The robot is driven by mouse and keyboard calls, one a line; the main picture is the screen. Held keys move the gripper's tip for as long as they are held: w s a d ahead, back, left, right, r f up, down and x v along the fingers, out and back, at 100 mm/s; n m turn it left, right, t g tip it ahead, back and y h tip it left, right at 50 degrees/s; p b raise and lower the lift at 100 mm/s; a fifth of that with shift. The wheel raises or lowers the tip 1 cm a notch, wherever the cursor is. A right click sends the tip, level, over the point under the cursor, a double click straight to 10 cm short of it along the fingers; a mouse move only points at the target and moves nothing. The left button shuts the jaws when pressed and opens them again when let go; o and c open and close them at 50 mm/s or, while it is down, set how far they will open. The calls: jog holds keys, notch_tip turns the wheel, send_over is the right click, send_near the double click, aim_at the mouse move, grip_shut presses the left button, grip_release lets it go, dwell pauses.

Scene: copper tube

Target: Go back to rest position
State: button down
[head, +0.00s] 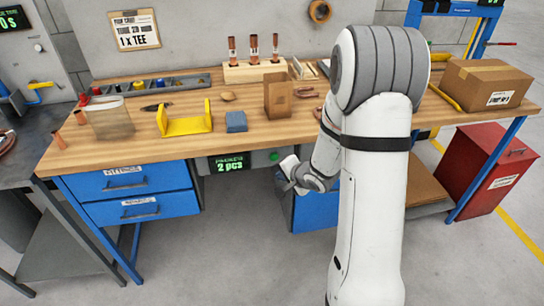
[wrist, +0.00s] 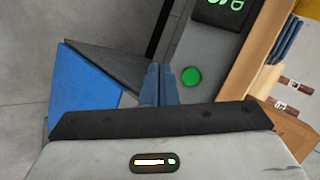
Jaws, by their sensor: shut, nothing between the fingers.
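My white arm hangs in front of the workbench (head: 245,145) in the head view, right of centre. Its wrist is bent in toward the bench's front edge, below the top. My gripper (wrist: 158,72) shows in the wrist view with its two blue-grey fingers together and nothing between them. In the head view the gripper is small and mostly hidden by my wrist. A green button (wrist: 191,76) on the bench front lies just right of the fingertips in the wrist view; it also shows in the head view (head: 274,156).
On the bench stand a yellow bracket (head: 185,125), a blue block (head: 236,122), a brown paper bag (head: 278,97) and a wooden block (head: 250,72) with copper tubes. A cardboard box (head: 485,83) is at right. Blue drawers (head: 140,193) are below.

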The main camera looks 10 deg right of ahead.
jog(key=s+d+r+n+g+h+p, duration=0.1)
jog(key=s+d+r+n+h, duration=0.1)
jog(key=s+r+h, duration=0.3)
jog(key=s+d+r+n+g, duration=0.1)
jog(key=s+d+r+n, duration=0.1)
jog(key=r, duration=0.5)
jog(key=s+a+r+n+g, duration=0.2)
jog(key=s+r+n, duration=0.1)
jog(key=s, duration=0.6)
jog(key=s+a+r+n+g+y+p, duration=0.1)
jog(key=s+a+r+n+g, duration=0.1)
jog(key=s, duration=0.8)
notch_tip(320, 180, up, 2)
jog(key=shift+a+r+n, duration=0.25)
jog(key=shift+a+n, duration=0.25)
jog(key=shift+n, duration=0.5)
jog(key=shift+s, duration=0.1)
